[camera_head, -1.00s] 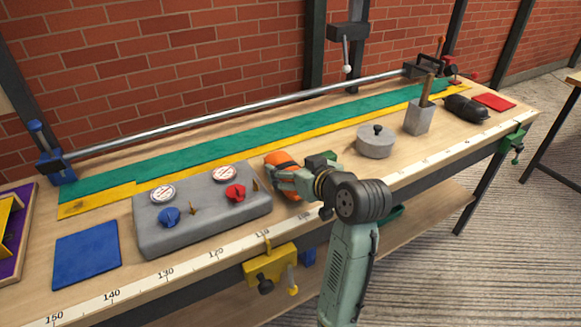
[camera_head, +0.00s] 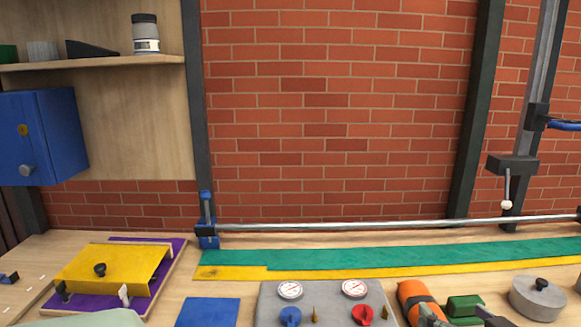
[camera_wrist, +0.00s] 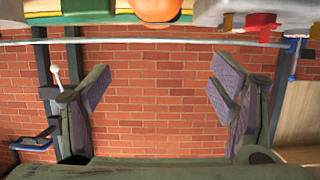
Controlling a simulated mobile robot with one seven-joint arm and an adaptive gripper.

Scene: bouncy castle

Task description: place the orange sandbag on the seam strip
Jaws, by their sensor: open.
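The orange sandbag (camera_head: 415,294), with a dark band, lies on the bench right of the grey gauge panel, its near end cut off by the frame. It shows as a rounded orange shape at the top of the wrist view (camera_wrist: 155,8), which is upside down. A long green strip (camera_head: 400,257) lies along the back of the bench beside a yellow strip (camera_head: 235,272); which is called the seam strip I cannot tell. My gripper (camera_wrist: 158,88) is open and empty, its fingers wide apart facing the brick wall. The bag is outside the finger gap in that picture.
The grey panel (camera_head: 325,300) with gauges and knobs is left of the bag. A green block (camera_head: 465,306) and a round grey weight (camera_head: 537,298) are to its right. A metal rail (camera_head: 380,225) runs behind the strips. A blue mat (camera_head: 208,311) lies left.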

